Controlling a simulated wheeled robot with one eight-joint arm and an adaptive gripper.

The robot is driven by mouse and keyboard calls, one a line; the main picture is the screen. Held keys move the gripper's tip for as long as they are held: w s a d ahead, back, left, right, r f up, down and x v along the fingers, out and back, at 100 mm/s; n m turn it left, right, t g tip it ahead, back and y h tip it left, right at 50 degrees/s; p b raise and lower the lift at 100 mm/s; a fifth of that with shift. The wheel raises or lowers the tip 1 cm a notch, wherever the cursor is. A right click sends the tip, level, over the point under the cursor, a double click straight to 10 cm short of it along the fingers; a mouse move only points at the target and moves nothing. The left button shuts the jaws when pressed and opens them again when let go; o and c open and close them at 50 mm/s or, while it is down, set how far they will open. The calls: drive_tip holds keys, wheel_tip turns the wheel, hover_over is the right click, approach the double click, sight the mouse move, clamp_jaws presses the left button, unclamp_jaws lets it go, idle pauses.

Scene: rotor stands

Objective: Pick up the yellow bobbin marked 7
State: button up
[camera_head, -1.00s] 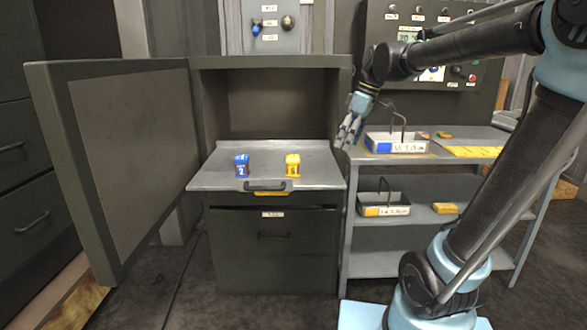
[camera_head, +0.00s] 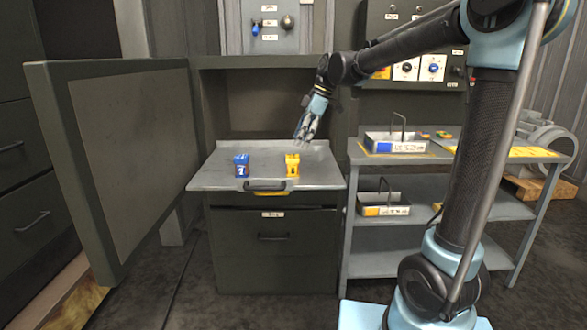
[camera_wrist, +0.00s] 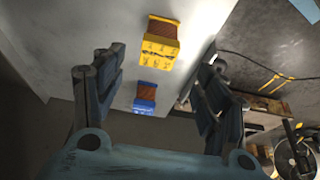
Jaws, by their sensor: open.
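The yellow bobbin (camera_head: 292,165) stands on the pulled-out grey shelf (camera_head: 222,181) of the open cabinet, right of the middle. In the wrist view the yellow bobbin (camera_wrist: 160,43), with a brown winding, lies ahead between the fingers; its marking cannot be read. A blue bobbin (camera_head: 242,165) stands to its left on the same shelf; it also shows in the wrist view (camera_wrist: 146,97). My gripper (camera_head: 301,137) is open and empty, above and just behind the yellow bobbin in the head view, apart from it. Its fingers also show in the wrist view (camera_wrist: 155,90).
The cabinet door (camera_head: 125,160) stands open at the left. A black handle (camera_head: 265,186) is on the shelf's front edge. At the right, a grey rack (camera_head: 350,240) holds an upper tray (camera_head: 398,147) and a lower tray (camera_head: 386,211). The shelf around the bobbins is clear.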

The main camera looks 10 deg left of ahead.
sight(295, 156)
drive_tip(key=x, duration=0.5)
drive_tip(key=shift+w+d+x, duration=0.1)
drive_tip(key=shift+w+x, duration=0.05)
drive_tip(key=shift+x, duration=1.2)
drive_tip(key=shift+w+d+x, duration=0.1)
drive_tip(key=shift+d+x, duration=0.05)
drive_tip(key=shift+x, duration=1.2)
drive_tip(key=shift+f, duration=0.1)
drive_tip(key=c, duration=1.4)
drive_tip(key=shift+o, duration=0.2)
